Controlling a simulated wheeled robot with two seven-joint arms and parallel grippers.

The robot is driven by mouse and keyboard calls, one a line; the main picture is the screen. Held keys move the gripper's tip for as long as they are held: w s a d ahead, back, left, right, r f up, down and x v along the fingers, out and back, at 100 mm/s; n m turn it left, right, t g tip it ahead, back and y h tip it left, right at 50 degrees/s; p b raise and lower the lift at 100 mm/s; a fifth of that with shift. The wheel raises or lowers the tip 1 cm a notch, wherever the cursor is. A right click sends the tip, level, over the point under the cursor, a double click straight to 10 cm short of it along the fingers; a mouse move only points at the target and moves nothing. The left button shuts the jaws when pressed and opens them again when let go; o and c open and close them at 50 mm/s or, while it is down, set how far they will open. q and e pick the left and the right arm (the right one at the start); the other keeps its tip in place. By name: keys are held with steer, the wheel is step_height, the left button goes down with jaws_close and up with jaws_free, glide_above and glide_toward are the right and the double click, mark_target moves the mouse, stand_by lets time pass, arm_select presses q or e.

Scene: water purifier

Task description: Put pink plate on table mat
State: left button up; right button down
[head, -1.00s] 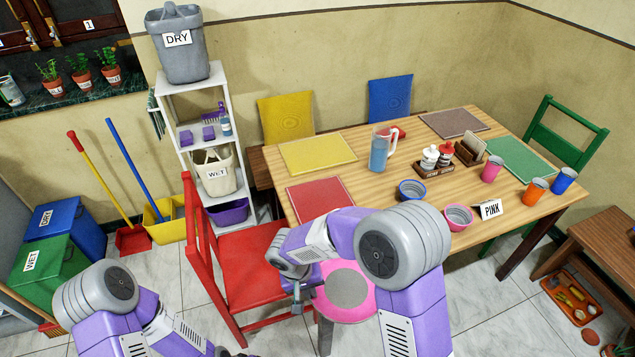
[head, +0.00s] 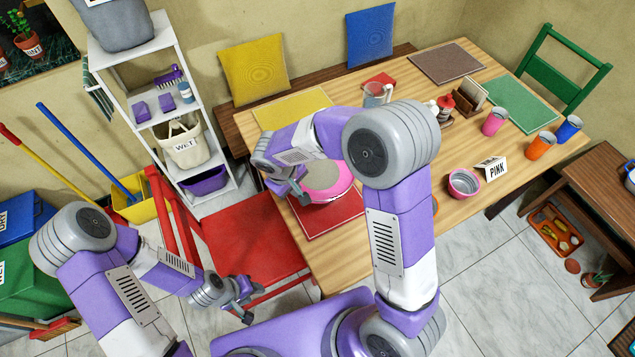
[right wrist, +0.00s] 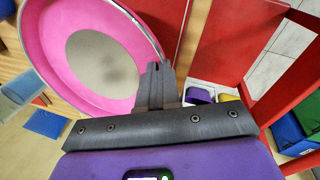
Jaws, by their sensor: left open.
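The pink plate (head: 325,189), pink-rimmed with a grey centre, is over the red table mat (head: 330,222) at the near left of the table in the head view. I cannot tell whether it touches the mat. My right gripper (head: 301,194) is shut on its near-left rim. In the right wrist view the plate (right wrist: 55,60) fills the upper left, with its rim at the shut fingers (right wrist: 156,85). The forearm hides part of the plate in the head view. My left gripper (head: 246,303) is open and empty, low beside the red chair.
A red chair (head: 250,236) stands against the table's left side. Yellow (head: 290,108), brown (head: 446,62) and green (head: 520,102) mats lie on the table (head: 400,215). A pink bowl (head: 464,184) and a PINK sign (head: 490,168) stand at the near edge. Cups stand at right.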

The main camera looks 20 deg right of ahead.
steer(key=shift+w+d+n, duration=0.2)
steer(key=shift+n, duration=0.1)
steer(key=b+x, duration=0.1)
steer(key=x, duration=0.2)
steer(key=a+x, duration=0.1)
steer(key=x, duration=0.2)
steer(key=b+x, duration=0.1)
steer(key=x, duration=0.2)
steer(key=shift+s+a+f+b, duration=0.3)
steer(key=shift+s+f+b, duration=0.05)
steer(key=shift+f, duration=0.05)
steer(key=shift+r, duration=0.1)
steer(key=shift+f, duration=0.2)
steer(key=c, duration=1.4)
jaws_free()
steer(key=shift+o, duration=0.2)
steer(key=shift+r, duration=0.1)
